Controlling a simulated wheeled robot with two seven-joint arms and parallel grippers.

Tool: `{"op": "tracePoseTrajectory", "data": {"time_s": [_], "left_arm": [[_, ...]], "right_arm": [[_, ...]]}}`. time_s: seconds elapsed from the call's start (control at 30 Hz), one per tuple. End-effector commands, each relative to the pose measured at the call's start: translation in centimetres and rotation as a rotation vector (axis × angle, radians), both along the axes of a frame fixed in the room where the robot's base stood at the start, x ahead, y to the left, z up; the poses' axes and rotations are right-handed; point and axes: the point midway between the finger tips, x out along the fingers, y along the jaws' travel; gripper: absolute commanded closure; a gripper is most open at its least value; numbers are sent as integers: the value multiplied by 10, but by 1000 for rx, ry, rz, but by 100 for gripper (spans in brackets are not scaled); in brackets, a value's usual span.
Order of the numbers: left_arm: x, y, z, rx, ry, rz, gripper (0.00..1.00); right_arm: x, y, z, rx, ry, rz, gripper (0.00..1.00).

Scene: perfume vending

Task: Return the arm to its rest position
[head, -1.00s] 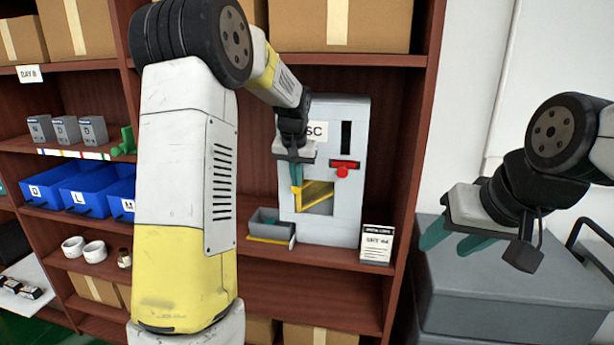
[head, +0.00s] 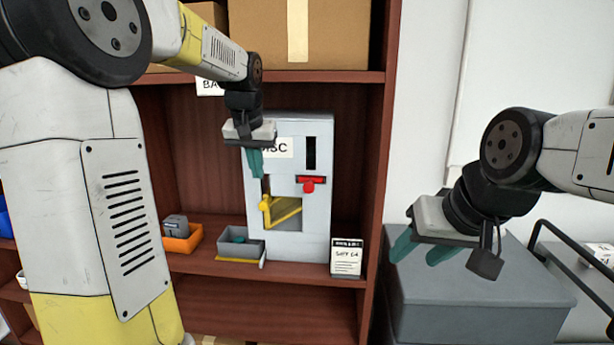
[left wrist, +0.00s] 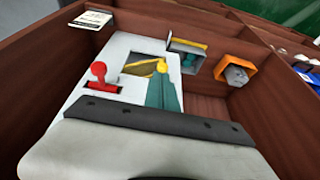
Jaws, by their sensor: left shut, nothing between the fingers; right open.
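My left gripper (head: 255,161) is shut and empty, its teal fingers pointing down in front of the upper left part of the grey dispenser (head: 318,225). The left wrist view shows its fingers (left wrist: 164,92) beside the yellow flap and the red lever (left wrist: 99,72). The dispenser stands on the shelf, with a dark slot, the red lever (head: 309,185) and a tilted yellow flap (head: 283,211). My right gripper (head: 425,250) is open and empty above the grey cabinet at the right.
A grey tray (head: 240,250) holding something teal and an orange bin (head: 182,243) holding a grey box (head: 176,226) sit left of the dispenser. A small sign (head: 346,257) stands to its right. Cardboard boxes (head: 335,35) fill the shelf above. A grey cabinet (head: 480,295) stands at the right.

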Motion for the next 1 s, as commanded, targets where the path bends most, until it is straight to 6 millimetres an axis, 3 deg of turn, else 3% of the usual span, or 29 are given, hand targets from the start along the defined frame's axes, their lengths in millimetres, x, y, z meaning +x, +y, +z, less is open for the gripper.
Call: {"op": "tracePoseTrajectory", "data": {"time_s": [0.1, 0.23, 0.4, 0.5, 0.7, 1.0], "left_arm": [[-57, -4, 12, -48, -37, -10, 100], [-119, -11, 10, -95, -77, -24, 100], [-194, -22, -8, -146, -125, -38, 100], [-226, -27, -22, -166, -146, -41, 100], [-258, -34, -41, -185, -170, -45, 100], [-260, -34, -42, -186, -172, -46, 100]], "right_arm": [[0, 0, 0, 0, 0, 0, 51], [0, 0, 0, 0, 0, 0, 51], [0, 0, 0, 0, 0, 0, 51], [0, 0, 0, 0, 0, 0, 51], [0, 0, 0, 0, 0, 0, 51], [0, 0, 0, 0, 0, 0, 51]]}}
